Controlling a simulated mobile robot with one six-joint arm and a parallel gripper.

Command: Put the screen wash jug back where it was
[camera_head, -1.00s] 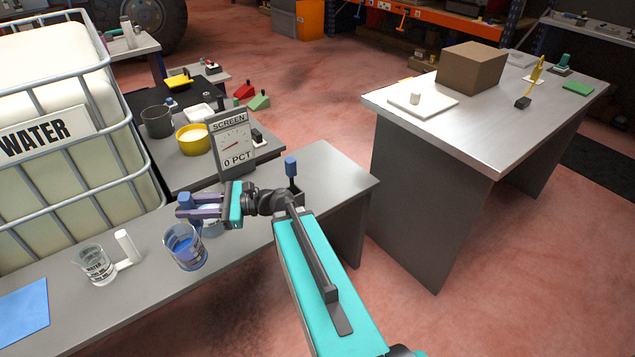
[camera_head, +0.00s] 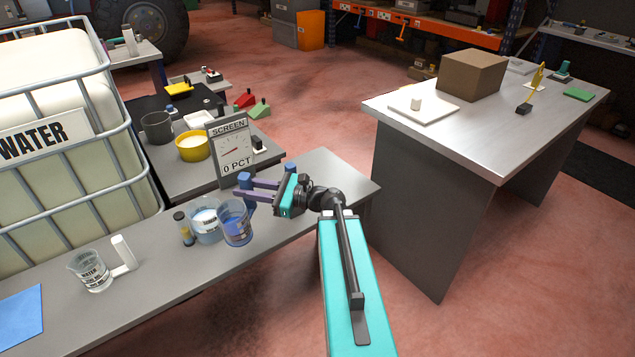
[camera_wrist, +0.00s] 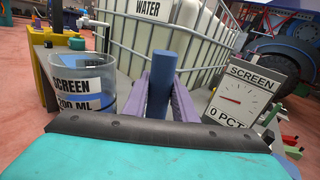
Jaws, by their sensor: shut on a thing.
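The screen wash jug (camera_head: 236,225) is a clear beaker with blue liquid, above the grey bench. It appears upright or nearly so. My gripper (camera_head: 252,189) is shut on its blue post-like handle. In the wrist view the handle (camera_wrist: 159,84) stands between my purple fingers (camera_wrist: 158,105), with the jug's labelled wall (camera_wrist: 78,88) to the left. In the head view the jug overlaps another clear beaker (camera_head: 205,226) with paler liquid, just left of it. I cannot tell if they touch. The jug's base clearance is hard to judge.
The screen gauge (camera_head: 231,150), reading 0 PCT, stands behind my gripper. A small dark vial (camera_head: 183,229) and the water jug (camera_head: 92,271) with a white handle are to the left. The water tank (camera_head: 60,180) borders the bench (camera_head: 160,288). The bench's right end is mostly clear.

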